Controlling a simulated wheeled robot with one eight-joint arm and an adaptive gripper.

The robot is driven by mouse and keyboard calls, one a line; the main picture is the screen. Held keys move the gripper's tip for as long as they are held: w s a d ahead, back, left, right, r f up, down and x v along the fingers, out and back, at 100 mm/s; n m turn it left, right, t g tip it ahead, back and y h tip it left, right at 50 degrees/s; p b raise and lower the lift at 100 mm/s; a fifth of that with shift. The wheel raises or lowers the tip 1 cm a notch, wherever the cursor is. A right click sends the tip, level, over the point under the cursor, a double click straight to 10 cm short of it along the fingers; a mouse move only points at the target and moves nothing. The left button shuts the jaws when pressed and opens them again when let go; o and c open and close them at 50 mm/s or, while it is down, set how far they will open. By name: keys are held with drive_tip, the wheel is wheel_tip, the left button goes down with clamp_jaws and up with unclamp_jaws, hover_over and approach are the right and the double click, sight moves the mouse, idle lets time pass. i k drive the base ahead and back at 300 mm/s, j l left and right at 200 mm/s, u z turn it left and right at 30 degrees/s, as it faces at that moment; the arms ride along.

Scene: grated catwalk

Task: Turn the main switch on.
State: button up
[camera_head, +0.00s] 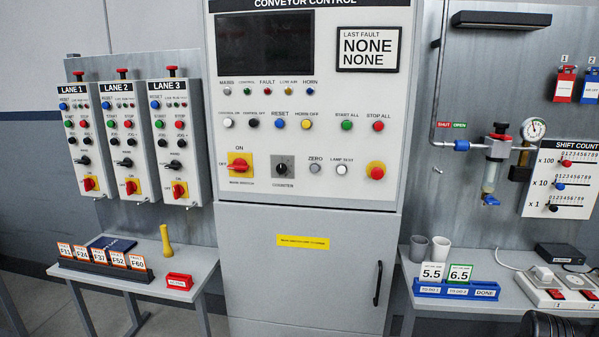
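The main switch (239,164) is a red rotary handle on a yellow plate, low on the left of the conveyor control panel (305,181). ON is printed above it and OFF to its left, with the label MAIN SWITCH below. The red handle looks turned toward the OFF side, but it is too small to be sure. The panel's MAIN lamp (227,91) looks grey and unlit, and the screen (265,43) is dark. My gripper is not in view. Nothing touches the switch.
Three lane boxes (124,140) hang at left. Side tables flank the cabinet. A dark ribbed part shows at bottom right.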

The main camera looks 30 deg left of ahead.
sight(240, 166)
drive_tip(key=u, duration=1.65)
